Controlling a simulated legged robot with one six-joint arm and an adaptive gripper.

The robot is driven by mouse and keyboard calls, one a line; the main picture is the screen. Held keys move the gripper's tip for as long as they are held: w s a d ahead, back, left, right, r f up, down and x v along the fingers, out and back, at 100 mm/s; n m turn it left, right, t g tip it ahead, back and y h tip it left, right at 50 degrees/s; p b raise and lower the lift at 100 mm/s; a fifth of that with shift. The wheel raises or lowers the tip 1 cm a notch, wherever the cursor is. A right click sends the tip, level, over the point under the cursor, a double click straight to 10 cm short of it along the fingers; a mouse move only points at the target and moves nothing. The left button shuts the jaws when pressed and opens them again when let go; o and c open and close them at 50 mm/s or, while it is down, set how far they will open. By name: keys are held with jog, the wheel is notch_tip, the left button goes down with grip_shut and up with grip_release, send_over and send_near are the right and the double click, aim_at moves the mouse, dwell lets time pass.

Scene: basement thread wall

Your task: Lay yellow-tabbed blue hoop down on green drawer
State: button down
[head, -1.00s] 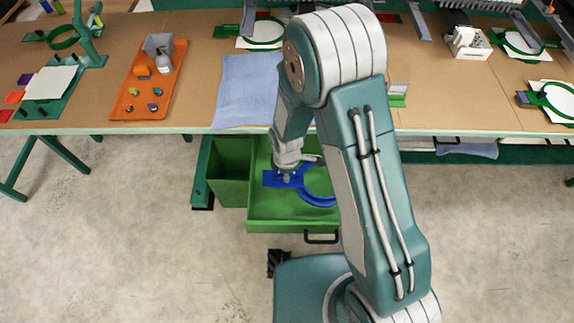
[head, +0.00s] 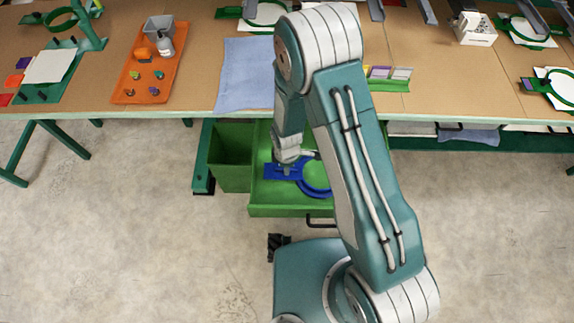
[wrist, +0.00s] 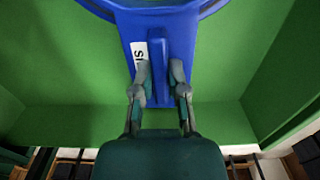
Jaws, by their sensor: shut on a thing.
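The blue hoop shows in the head view (head: 314,193), partly behind my arm, and in the wrist view (wrist: 160,17), where a white label is on its flat block. I see no yellow tab. My gripper (head: 286,170) is shut on the hoop's raised blue rib, with a finger on each side in the wrist view (wrist: 161,78). The hoop lies flat over the inside of the open green drawer (head: 262,199), whose green floor fills much of the wrist view (wrist: 65,70). I cannot tell whether the hoop touches that floor.
A green bin (head: 230,155) stands left of the drawer. The worktable (head: 200,75) is above and behind, with a blue cloth (head: 246,75) over its edge and an orange tray (head: 150,80) to the left. The concrete floor at left is clear.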

jog(key=c, duration=0.6)
grip_release()
jog(key=shift+d, duration=0.1)
notch_tip(320, 180, up, 12)
jog(key=shift+f, duration=0.1)
